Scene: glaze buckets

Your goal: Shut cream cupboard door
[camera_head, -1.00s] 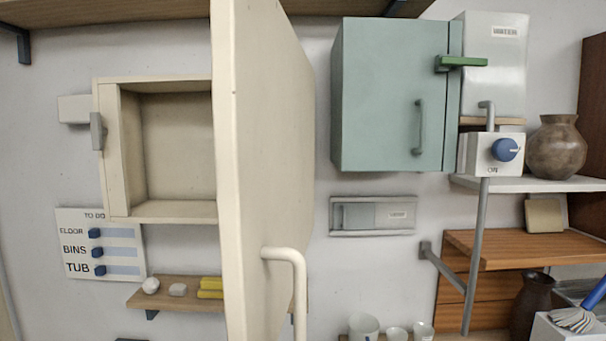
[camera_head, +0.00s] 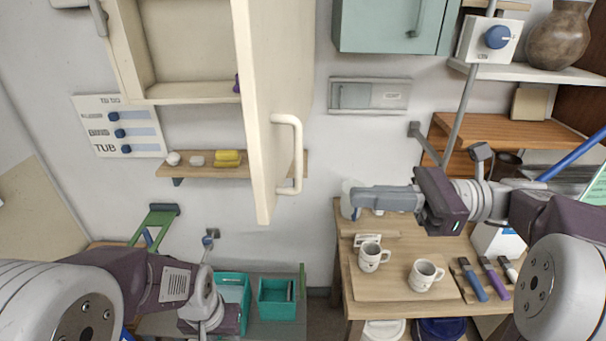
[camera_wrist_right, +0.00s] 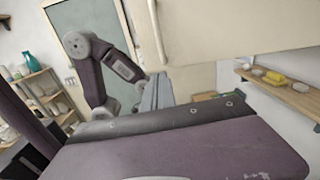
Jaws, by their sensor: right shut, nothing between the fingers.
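The cream cupboard (camera_head: 190,92) is on the wall at upper left, its inside exposed. Its cream door (camera_head: 262,100) stands open, swung out towards me, with a bent cream handle (camera_head: 297,150) on its right face. The door also fills the upper part of the right wrist view (camera_wrist_right: 240,30). My right gripper (camera_head: 356,200) is shut and empty, pointing left. In the head view it appears right of and below the handle, apart from it. My left gripper's wrist (camera_head: 205,305) is low at left; its fingers cannot be made out.
A small shelf (camera_head: 200,171) with small items is below the cupboard. A green cupboard (camera_head: 385,28) hangs to the right. Below my right gripper, a wooden table (camera_head: 375,300) holds mugs (camera_head: 425,275). Teal bins (camera_head: 277,300) stand low near my left arm.

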